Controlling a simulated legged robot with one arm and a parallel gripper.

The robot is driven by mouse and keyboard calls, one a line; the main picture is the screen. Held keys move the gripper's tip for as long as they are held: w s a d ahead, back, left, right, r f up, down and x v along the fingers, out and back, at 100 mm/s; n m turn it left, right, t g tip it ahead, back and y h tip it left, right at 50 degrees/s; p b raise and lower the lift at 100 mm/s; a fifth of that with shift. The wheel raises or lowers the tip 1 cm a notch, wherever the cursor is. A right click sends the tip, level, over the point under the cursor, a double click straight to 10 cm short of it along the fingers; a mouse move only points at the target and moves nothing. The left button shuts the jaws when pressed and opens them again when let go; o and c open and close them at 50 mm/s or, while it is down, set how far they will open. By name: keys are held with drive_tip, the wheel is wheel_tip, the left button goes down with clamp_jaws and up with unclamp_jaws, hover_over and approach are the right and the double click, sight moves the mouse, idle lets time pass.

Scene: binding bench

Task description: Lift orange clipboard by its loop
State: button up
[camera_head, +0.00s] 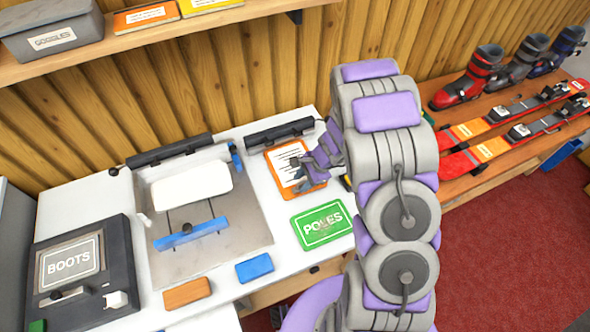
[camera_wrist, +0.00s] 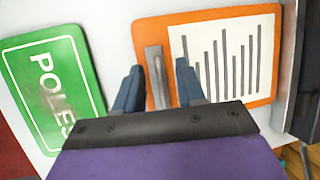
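The orange clipboard (camera_head: 286,160) with a printed white sheet lies flat on the white bench. In the wrist view the clipboard (camera_wrist: 158,30) fills the upper middle. Its loop looks like an upright grey metal bar (camera_wrist: 156,72) on the orange margin beside the sheet. My gripper (camera_head: 304,177) is low over the clipboard in the head view and covers part of it. In the wrist view my gripper (camera_wrist: 159,82) is open, one blue-grey finger on each side of the loop. A gap shows on both sides, and I cannot tell the exact height.
A green POLES sign (camera_head: 324,225) lies close beside the clipboard. A dark bar (camera_head: 280,132) lies behind it. A metal tray-like device (camera_head: 208,250) with a blue bar stands to the left, with a BOOTS box (camera_head: 82,275) further left. Blue (camera_head: 254,267) and orange (camera_head: 187,292) blocks lie at the front.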

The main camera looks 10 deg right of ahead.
drive_tip(key=shift+a, duration=0.2)
drive_tip(key=shift+d, duration=0.35)
clamp_jaws()
drive_tip(key=shift+a, duration=0.1)
idle(0.8)
